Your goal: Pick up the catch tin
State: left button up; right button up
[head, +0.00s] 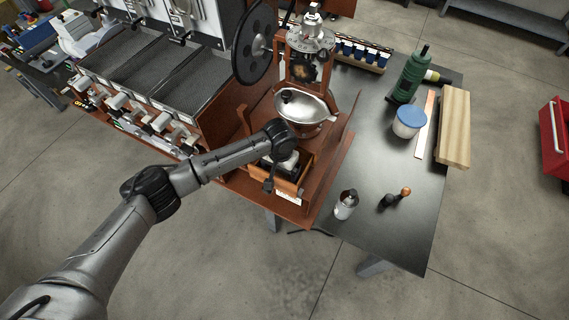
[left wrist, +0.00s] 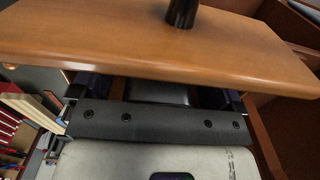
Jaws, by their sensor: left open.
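A shiny metal bowl (head: 313,108) sits below the roaster's drum; I cannot tell for sure whether it or something in the box is the catch tin. In front of it is a small wooden box (head: 293,186) with a pale label below it. My left gripper (head: 272,184) is open and low at this box; my arm hides part of it. In the left wrist view a wooden board (left wrist: 130,42) with a black post crosses above the open fingers (left wrist: 155,95). A dark shape lies between them, too shadowed to name. My right gripper is not in view.
The brown roaster stand (head: 330,180) has raised sides close around the gripper. A dark wheel (head: 255,42) rises behind. On the dark table right are a spray can (head: 346,205), a blue-lidded tub (head: 408,122), a green bottle (head: 410,75) and a wooden block (head: 454,128).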

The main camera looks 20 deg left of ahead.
pick_arm(q)
jog(key=shift+f, duration=0.15)
jog(key=c, duration=1)
